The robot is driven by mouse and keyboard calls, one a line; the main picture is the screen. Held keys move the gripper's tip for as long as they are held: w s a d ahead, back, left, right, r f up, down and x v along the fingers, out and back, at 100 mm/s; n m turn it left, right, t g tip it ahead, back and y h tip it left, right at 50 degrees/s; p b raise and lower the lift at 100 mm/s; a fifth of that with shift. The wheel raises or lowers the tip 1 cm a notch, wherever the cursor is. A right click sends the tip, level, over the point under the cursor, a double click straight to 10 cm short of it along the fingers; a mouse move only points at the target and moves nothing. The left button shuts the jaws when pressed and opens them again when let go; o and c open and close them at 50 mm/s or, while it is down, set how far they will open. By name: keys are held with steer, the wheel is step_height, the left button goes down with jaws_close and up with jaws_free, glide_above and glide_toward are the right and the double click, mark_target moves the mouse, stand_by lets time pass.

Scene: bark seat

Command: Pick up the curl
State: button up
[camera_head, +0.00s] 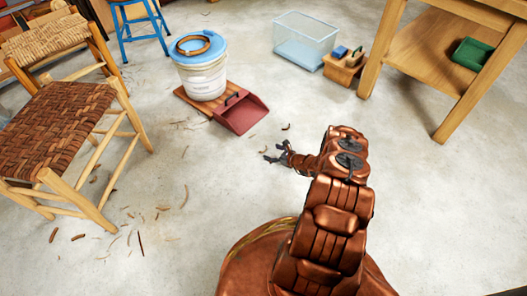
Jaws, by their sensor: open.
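Several small brown bark curls and strips lie on the grey concrete floor in the head view. One short curl (286,127) lies just beyond my gripper, and another small piece (264,149) lies right by its fingertips. Others lie at the lower left, such as a thick reddish-brown curl (53,235) and a second one (77,237). I cannot tell which one is the task's curl. My gripper (271,154) is low over the floor, pointing left, with its dark fingers apart and nothing visible between them.
A red dustpan (240,112) and a white bucket (204,79) with a blue lid stand beyond my gripper. A woven chair (62,125) stands at left, a wooden table (425,55) at upper right. A clear bin (304,42) is at the back.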

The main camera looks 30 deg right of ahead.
mark_target(264, 149)
steer(key=b+x, duration=0.1)
steer(key=x, duration=0.1)
steer(key=b+x, duration=0.2)
steer(key=shift+w+d+f, duration=0.15)
steer(key=shift+w+f, duration=0.05)
steer(key=shift+f, duration=0.15)
steer(key=shift+w, duration=0.3)
steer(key=shift+r, duration=0.1)
steer(key=shift+c, duration=0.4)
steer(key=c, duration=0.7)
